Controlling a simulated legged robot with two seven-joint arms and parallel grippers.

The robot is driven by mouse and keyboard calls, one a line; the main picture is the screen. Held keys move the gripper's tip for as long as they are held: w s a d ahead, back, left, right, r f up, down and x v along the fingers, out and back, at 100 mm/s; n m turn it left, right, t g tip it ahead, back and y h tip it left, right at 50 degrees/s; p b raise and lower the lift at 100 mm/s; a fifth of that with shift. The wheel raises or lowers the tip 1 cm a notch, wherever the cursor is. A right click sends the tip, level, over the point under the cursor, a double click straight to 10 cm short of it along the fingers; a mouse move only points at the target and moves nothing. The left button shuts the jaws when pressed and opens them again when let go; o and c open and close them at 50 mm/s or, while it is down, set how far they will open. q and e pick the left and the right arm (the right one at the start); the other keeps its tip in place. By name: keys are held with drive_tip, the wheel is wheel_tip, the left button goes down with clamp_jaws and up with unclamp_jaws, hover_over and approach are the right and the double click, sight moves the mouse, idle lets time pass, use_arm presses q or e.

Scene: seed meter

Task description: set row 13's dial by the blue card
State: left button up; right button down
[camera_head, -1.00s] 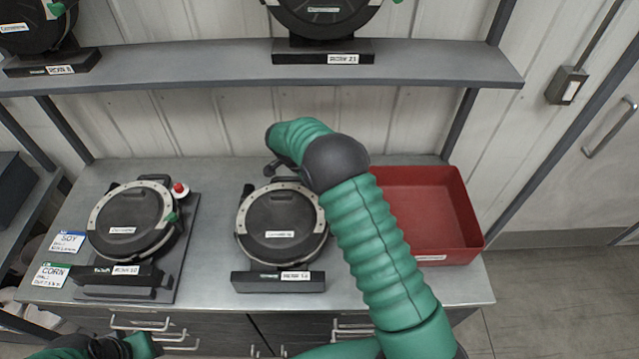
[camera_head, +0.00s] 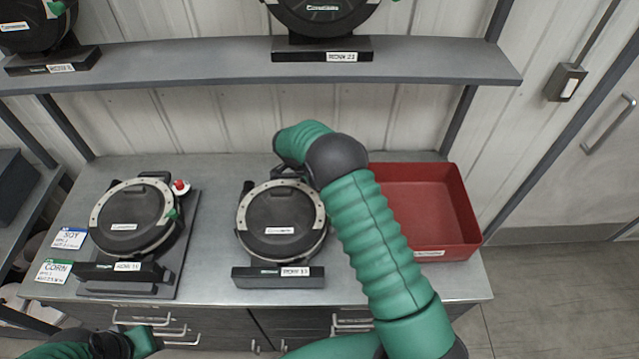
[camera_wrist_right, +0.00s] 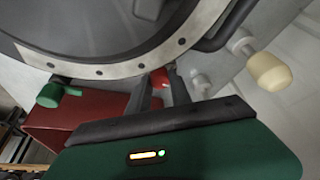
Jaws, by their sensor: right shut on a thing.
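The row 13 seed meter (camera_head: 281,222) is a round black disc with a pale, dotted rim, on a dark base labelled row 13 in the middle of the bench. The blue card (camera_head: 69,238), marked SOY, lies at the bench's left end; its small print is unreadable. My right arm reaches to the meter's back right edge, hiding its own fingers in the head view. In the wrist view my right gripper (camera_wrist_right: 162,88) is shut on a small red piece (camera_wrist_right: 160,76) at the rim. My left gripper (camera_head: 143,343) is low at the left, its fingers unclear.
A green CORN card (camera_head: 52,271) lies below the blue one. Another meter (camera_head: 133,219) with a red knob (camera_head: 180,187) stands at left. A red bin (camera_head: 428,210) stands right of my arm. A shelf (camera_head: 200,65) with meters hangs above.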

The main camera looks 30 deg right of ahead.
drive_tip(key=shift+n+t+b, duration=0.6)
drive_tip(key=shift+n+b, duration=0.75)
drive_tip(key=shift+n, duration=0.25)
drive_tip(key=shift+s+d+n+t+b, duration=0.1)
drive_tip(key=shift+n+t+b, duration=0.35)
drive_tip(key=shift+n, duration=0.65)
drive_tip(key=shift+r+n+t+y+b, duration=0.1)
drive_tip(key=shift+n+t+y+b, duration=0.25)
drive_tip(key=shift+n, duration=0.55)
drive_tip(key=c, duration=1.2)
unclamp_jaws()
drive_tip(key=shift+o, duration=0.2)
